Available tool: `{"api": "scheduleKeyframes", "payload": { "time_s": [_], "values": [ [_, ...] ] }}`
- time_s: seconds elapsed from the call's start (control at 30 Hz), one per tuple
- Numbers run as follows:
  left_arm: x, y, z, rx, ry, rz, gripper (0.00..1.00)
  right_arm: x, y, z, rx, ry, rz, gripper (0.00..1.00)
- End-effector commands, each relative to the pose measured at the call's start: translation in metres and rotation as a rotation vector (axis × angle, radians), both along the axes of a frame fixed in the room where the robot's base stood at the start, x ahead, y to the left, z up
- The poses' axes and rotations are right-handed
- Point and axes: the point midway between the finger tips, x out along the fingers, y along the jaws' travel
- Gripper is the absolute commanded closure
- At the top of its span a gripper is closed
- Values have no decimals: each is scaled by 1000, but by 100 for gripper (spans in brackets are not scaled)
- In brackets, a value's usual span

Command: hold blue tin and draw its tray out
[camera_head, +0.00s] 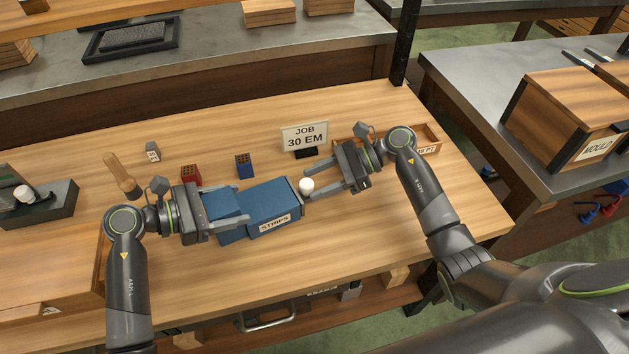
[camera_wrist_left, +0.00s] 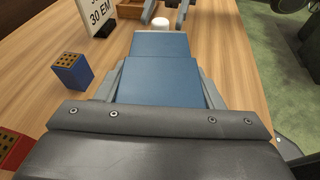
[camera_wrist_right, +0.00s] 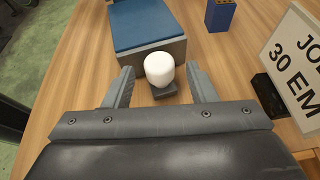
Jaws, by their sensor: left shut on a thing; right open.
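The blue tin (camera_head: 274,202), labelled STRIPS, lies on the wooden bench. Its blue top also shows in the left wrist view (camera_wrist_left: 156,76). My left gripper (camera_head: 230,207) is shut on the tin's left part, with a finger along each side. A white knob (camera_head: 306,185) on a small dark tab stands at the tin's right end. My right gripper (camera_head: 312,183) is open there. In the right wrist view the knob (camera_wrist_right: 159,68) lies between the fingertips, with a gap on each side. The tray's inside is hidden.
A JOB 30 EM sign (camera_head: 304,137) stands behind the tin, near a blue block (camera_head: 244,166) and a red block (camera_head: 191,173) with holes. A shallow wooden tray (camera_head: 432,136) lies behind my right gripper. The bench in front of the tin is clear.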

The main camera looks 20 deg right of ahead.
Motion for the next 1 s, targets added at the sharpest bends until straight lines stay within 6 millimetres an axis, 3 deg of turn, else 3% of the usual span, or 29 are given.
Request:
{"api": "scheduleKeyframes", "payload": {
  "time_s": [0.13, 0.43, 0.77, 0.87, 1.0],
  "values": [
    [0, 0, 1, 1, -3, 1, 62, 1, 10, -3, 1, -1, 0, 48],
    [0, 0, 1, 1, -3, 1, 62, 1, 11, -4, 0, -1, 0, 48],
    [0, 0, 1, 1, -3, 0, 62, 1, 11, -4, 0, -1, -1, 90],
    [0, 0, 1, 1, -3, 0, 62, 2, 7, -4, -1, 0, -1, 90],
    [0, 0, 1, 1, -3, 0, 62, 7, -17, -5, -6, 1, -3, 90]
  ]
}}
